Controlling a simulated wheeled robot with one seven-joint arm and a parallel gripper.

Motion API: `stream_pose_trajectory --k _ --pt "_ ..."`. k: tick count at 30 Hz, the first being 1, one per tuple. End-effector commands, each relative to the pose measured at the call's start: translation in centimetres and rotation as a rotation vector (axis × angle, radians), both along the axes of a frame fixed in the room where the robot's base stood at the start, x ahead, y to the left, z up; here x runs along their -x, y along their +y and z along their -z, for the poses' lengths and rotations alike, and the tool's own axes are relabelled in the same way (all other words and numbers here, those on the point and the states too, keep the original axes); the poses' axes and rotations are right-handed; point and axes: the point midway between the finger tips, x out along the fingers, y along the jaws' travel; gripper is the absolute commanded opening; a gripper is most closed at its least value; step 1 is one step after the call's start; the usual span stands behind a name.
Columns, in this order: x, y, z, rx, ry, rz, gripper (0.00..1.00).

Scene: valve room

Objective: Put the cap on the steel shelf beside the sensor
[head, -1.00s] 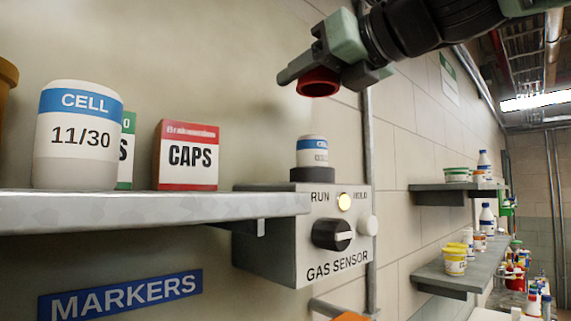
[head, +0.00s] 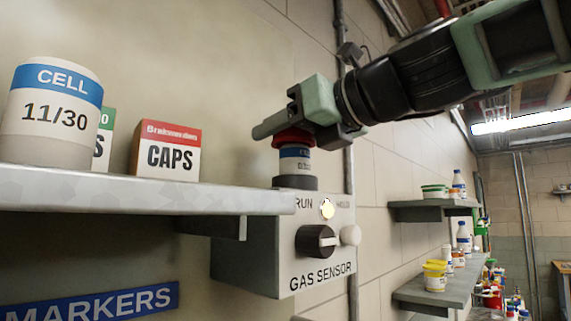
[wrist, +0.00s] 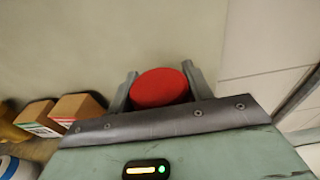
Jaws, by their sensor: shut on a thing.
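A red cap (head: 293,137) is held between the fingers of my gripper (head: 288,132), which is shut on it. The red cap (wrist: 160,88) fills the space between the two fingers in the wrist view. In the head view the cap is at the top of the blue and white cell (head: 294,160) in the gas sensor (head: 290,242); I cannot tell whether it is touching. The sensor is a grey box with a black knob and a lit lamp. The steel shelf (head: 150,195) is left of the sensor, with free surface at its right end.
On the shelf stand a large cell jar (head: 52,112), a white and red CAPS box (head: 166,152) and a green-edged box (head: 104,138) partly hidden behind the jar. A blue MARKERS sign (head: 95,302) is below. Stocked shelves (head: 445,285) line the wall at right.

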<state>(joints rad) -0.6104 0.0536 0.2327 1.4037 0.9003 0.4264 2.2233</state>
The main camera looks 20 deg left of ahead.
Motion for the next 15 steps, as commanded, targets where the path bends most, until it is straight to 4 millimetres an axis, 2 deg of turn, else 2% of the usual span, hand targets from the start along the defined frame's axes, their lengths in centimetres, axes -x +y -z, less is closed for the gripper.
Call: stream_pose_trajectory --k 1,6,15 --pt "0.0 0.0 1.4 0.002 0.003 0.000 0.29" --pt "0.0 0.0 3.0 0.001 0.001 0.001 0.29" --pt "0.0 0.0 3.2 0.000 0.000 0.001 0.29"
